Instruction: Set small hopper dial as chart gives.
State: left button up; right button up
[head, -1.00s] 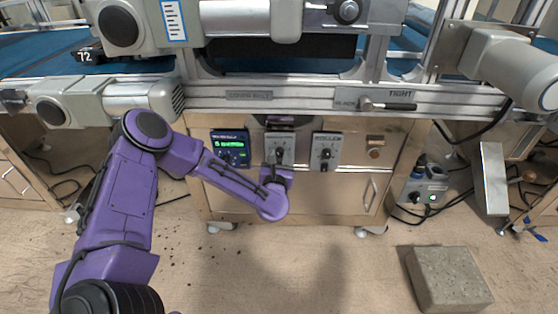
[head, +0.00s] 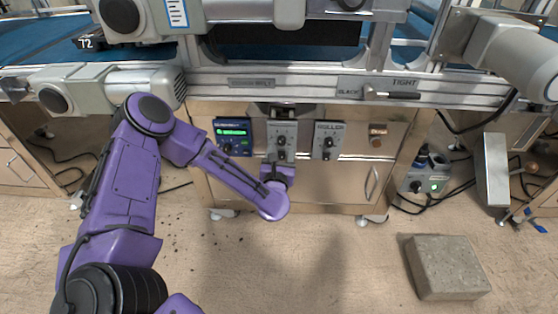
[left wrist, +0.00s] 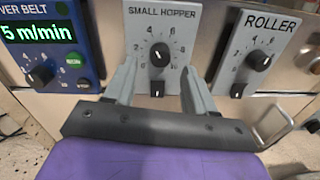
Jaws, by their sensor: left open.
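The small hopper panel (left wrist: 181,22) is grey, with a black round dial (left wrist: 160,54) inside a printed scale and a small black switch (left wrist: 157,90) below it. The dial's exact setting is too small to read. In the head view the panel (head: 282,130) is on the cabinet front, partly covered low down by my left wrist. My left gripper (left wrist: 158,75) is open, its two grey fingers on either side of the dial's lower part and the switch; I cannot tell if they touch the panel. It also shows in the head view (head: 278,162). No chart shows. My right gripper is not in view.
The blue belt panel (left wrist: 48,40), reading 5 m/min, is left of the hopper panel; the roller panel (left wrist: 262,32) is right. A metal rail (head: 290,88) runs above them. A drawer handle (head: 371,184) and a stone block (head: 446,267) are on the right.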

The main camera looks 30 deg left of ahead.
pick_arm(q)
jog(key=v, duration=0.7)
jog(key=shift+s, duration=0.1)
jog(key=s+d+f+m+g+h, duration=0.3)
jog(key=s+f+m, duration=0.2)
jog(key=f+m, duration=0.5)
jog(key=s+d+f+m+g+h, duration=0.3)
jog(key=s+d+f+m+h, duration=0.15)
jog(key=m, duration=0.85)
jog(key=s+a+f+m+g+y, duration=0.1)
jog(key=s+a+f+m+g, duration=0.2)
jog(key=s, duration=0.4)
jog(key=s+a+f+m+g+y, duration=0.1)
jog(key=s+f+m, duration=0.25)
jog(key=s, duration=0.25)
jog(key=s+a+f+m+g, duration=0.2)
jog(key=s+m, duration=0.2)
jog(key=s, duration=0.3)
notch_tip(320, 180, up, 25)
jog(key=p, duration=2.5)
jog(key=shift+w+d+f, duration=0.15)
jog(key=shift+w+f, duration=0.05)
